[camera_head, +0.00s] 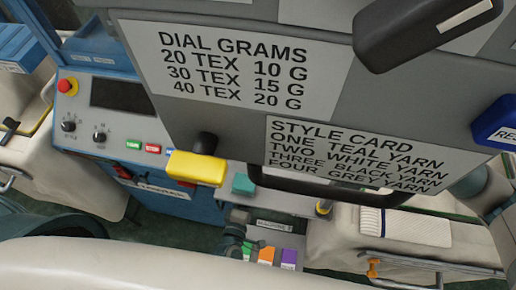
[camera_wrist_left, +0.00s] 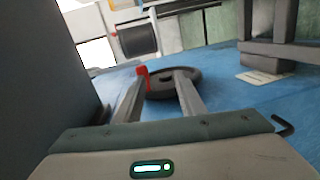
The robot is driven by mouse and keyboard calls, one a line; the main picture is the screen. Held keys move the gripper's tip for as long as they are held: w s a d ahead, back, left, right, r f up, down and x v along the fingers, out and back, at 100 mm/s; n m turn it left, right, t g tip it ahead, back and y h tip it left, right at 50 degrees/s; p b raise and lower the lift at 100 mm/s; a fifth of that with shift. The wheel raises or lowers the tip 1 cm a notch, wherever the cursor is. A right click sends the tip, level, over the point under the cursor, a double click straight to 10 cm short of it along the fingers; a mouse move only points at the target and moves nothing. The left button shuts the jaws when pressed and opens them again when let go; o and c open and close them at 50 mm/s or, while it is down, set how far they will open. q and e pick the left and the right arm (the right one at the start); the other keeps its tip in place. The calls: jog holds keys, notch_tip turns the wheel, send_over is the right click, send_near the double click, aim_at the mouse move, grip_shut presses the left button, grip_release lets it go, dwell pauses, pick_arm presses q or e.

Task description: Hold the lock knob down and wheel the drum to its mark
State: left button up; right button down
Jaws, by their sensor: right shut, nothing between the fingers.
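In the left wrist view a dark round drum or handwheel (camera_wrist_left: 185,80) lies on a blue surface. A red knob-like part (camera_wrist_left: 142,71) stands at its left edge. The fingers of my left gripper (camera_wrist_left: 158,95) point towards them, apart, with no object clearly held; contact is hard to judge. In the head view the drum and red part are not recognisable.
A large grey panel with a dial card (camera_head: 235,65) and a style card (camera_head: 350,155) blocks much of the head view. A blue console (camera_head: 120,125) with a red button (camera_head: 65,85) stands left. A folded white knit (camera_head: 405,228) lies right.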

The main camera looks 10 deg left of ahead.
pick_arm(q)
jog(key=r, duration=0.1)
jog(key=w+r+n, duration=0.1)
jog(key=r, duration=0.1)
jog(key=shift+t+y, duration=0.4)
jog(key=w, duration=1.2)
jog(key=shift+f, duration=0.4)
grip_shut()
